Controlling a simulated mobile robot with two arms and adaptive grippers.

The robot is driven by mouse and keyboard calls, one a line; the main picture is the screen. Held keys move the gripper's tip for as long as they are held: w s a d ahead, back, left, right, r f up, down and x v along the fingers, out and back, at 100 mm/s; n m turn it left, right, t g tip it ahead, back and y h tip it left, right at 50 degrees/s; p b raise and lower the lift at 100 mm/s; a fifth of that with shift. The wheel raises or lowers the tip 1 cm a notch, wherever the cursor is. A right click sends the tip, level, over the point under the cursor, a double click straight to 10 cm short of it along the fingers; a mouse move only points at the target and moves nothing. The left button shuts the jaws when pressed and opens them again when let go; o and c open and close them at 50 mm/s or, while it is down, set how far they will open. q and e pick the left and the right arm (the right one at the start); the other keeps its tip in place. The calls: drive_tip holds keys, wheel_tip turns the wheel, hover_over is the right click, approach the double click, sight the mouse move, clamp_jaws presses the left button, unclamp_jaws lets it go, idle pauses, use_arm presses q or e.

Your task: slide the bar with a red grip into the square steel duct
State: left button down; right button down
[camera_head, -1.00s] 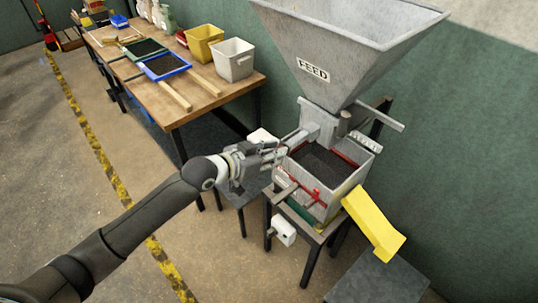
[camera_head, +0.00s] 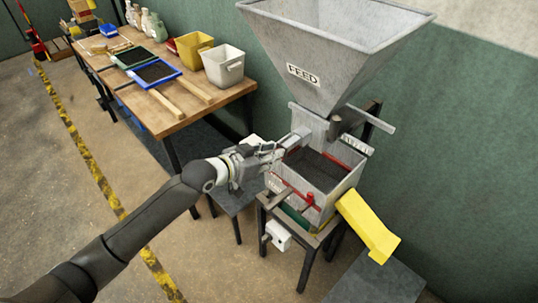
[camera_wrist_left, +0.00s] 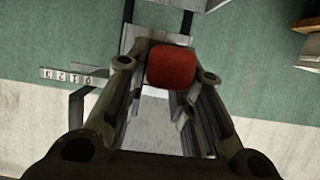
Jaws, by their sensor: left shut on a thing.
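The red grip (camera_wrist_left: 171,67) of the bar sits between the fingers of my left gripper (camera_wrist_left: 168,85) in the left wrist view. In the head view the left gripper (camera_head: 272,152) is shut at the left of the machine, and its fingers hide the grip. A grey steel piece (camera_head: 297,138), which seems to be the bar, runs from the fingertips toward the square steel duct (camera_head: 314,122) under the hopper. I cannot tell how far its end is inside the duct. My right gripper is not in view.
The grey FEED hopper (camera_head: 330,45) rises above the duct. Below is a steel box (camera_head: 337,192) with dark contents, a red lever (camera_head: 300,196) and a yellow chute (camera_head: 368,226). A wooden table (camera_head: 190,118) with trays and bins stands at the left.

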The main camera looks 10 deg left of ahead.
sight(281, 146)
use_arm(q)
drive_tip(key=shift+w+d+r, duration=0.1)
drive_tip(key=shift+w+d, duration=0.2)
drive_tip(key=shift+w, duration=0.1)
drive_tip(key=shift+w+d+b, duration=0.55)
drive_tip(key=shift+w+d, duration=0.6)
drive_tip(key=shift+w, duration=0.25)
idle(0.4)
drive_tip(key=shift+w+d+r, duration=0.1)
drive_tip(key=shift+w+d, duration=0.45)
drive_tip(key=shift+w, duration=0.2)
idle(1.0)
drive_tip(key=c, duration=1.2)
unclamp_jaws()
drive_tip(key=shift+d, duration=0.1)
drive_tip(key=shift+o, duration=0.2)
